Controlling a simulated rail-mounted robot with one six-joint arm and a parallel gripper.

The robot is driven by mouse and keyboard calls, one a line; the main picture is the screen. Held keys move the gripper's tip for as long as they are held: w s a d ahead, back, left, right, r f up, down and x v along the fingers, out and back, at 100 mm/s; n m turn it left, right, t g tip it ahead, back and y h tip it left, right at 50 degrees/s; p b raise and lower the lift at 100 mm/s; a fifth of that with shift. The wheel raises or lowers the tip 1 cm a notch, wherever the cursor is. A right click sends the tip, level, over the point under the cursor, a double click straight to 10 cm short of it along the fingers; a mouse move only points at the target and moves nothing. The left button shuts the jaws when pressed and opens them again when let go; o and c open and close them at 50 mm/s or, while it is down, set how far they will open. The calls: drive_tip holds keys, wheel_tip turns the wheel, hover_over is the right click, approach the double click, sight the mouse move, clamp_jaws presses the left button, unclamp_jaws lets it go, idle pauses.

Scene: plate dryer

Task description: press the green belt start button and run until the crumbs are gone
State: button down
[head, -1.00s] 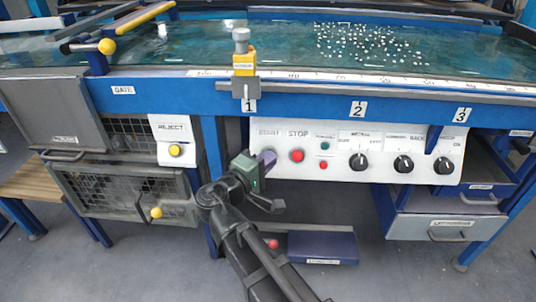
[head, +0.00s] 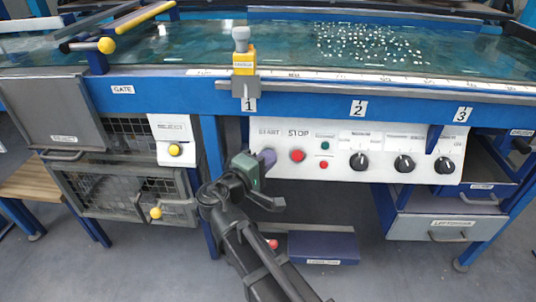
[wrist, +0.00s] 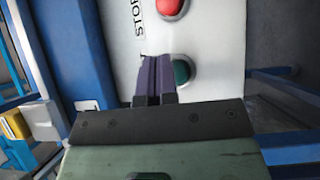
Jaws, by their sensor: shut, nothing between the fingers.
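The green start button (wrist: 181,72) shows in the wrist view on the white panel, beside the red stop button (wrist: 172,8). My gripper (wrist: 152,60) is shut and empty; its purple fingertips overlap the near edge of the green button's ring in that view. I cannot tell whether they touch it. In the head view my gripper (head: 268,157) is at the panel just below the START label and hides the start button. The red stop button (head: 297,156) is right of it. White crumbs (head: 368,45) lie scattered on the teal belt (head: 200,45), right of centre.
The panel also carries a small green lamp (head: 325,146), a small red one (head: 323,165) and black knobs (head: 359,161). A yellow-and-grey marker (head: 243,62) stands at the belt's front rail above. A REJECT panel (head: 173,130) with a yellow knob is to the left.

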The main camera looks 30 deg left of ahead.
drive_tip(key=shift+w+a+f, duration=0.15)
drive_tip(key=shift+w+f, duration=0.05)
drive_tip(key=shift+w, duration=0.15)
idle(0.5)
drive_tip(key=shift+s, duration=0.1)
drive_tip(key=shift+s+d+r, duration=0.35)
drive_tip(key=shift+s+r, duration=0.05)
drive_tip(key=shift+s, duration=0.2)
drive_tip(key=s+p, duration=0.1)
drive_tip(key=s+d+r+p, duration=0.2)
drive_tip(key=shift+s+r, duration=0.25)
drive_tip(key=shift+s, duration=0.15)
drive_tip(key=shift+d, duration=0.1)
idle(0.7)
